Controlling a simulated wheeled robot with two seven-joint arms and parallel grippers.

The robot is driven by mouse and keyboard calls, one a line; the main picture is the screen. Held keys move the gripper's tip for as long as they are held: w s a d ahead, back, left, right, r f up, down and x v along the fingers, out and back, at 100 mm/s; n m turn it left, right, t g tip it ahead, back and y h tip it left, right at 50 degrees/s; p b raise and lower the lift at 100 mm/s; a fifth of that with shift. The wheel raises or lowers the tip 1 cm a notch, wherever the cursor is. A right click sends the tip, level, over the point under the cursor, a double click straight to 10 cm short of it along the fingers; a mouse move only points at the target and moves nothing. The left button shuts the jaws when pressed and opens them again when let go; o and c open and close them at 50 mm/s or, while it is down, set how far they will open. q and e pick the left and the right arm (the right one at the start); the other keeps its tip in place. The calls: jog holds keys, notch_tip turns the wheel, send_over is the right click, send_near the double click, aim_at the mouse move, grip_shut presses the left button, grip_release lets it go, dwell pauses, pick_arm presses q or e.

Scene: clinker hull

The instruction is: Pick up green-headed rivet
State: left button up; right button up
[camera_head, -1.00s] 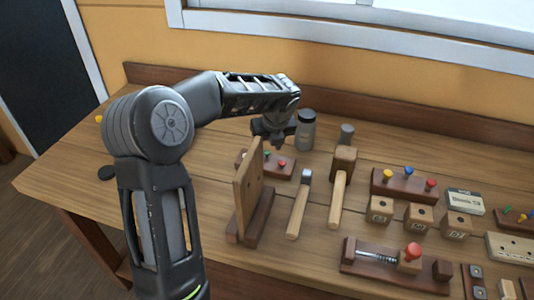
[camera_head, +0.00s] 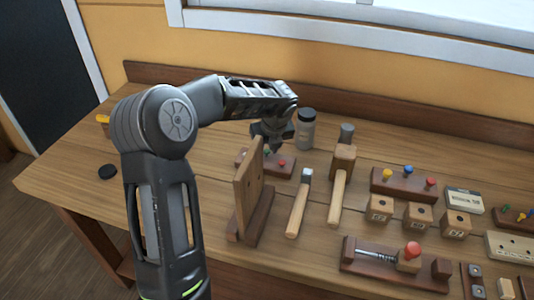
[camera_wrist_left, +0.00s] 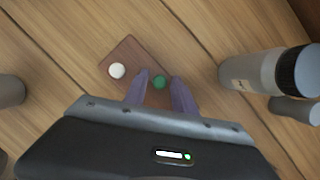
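The green-headed rivet (camera_wrist_left: 159,82) stands in a dark wooden rack (camera_wrist_left: 122,52); its round head shows in the left wrist view. A white-headed rivet (camera_wrist_left: 117,71) is in the same rack, to its left. My left gripper (camera_wrist_left: 160,77) is open, with one finger on each side of the green head; whether they touch it I cannot tell. In the head view my left gripper (camera_head: 272,141) is above the rack (camera_head: 285,170), behind an upright wooden board (camera_head: 247,188) that hides part of the rack. My right gripper is out of view.
A grey jar with a black lid (camera_head: 306,130) stands close right of the gripper. The bench's left part is mostly clear.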

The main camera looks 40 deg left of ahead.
aim_at(268, 152)
pick_arm(q)
grip_shut()
dwell(0.4)
notch_tip(268, 152, up, 10)
dwell(0.5)
dwell(0.4)
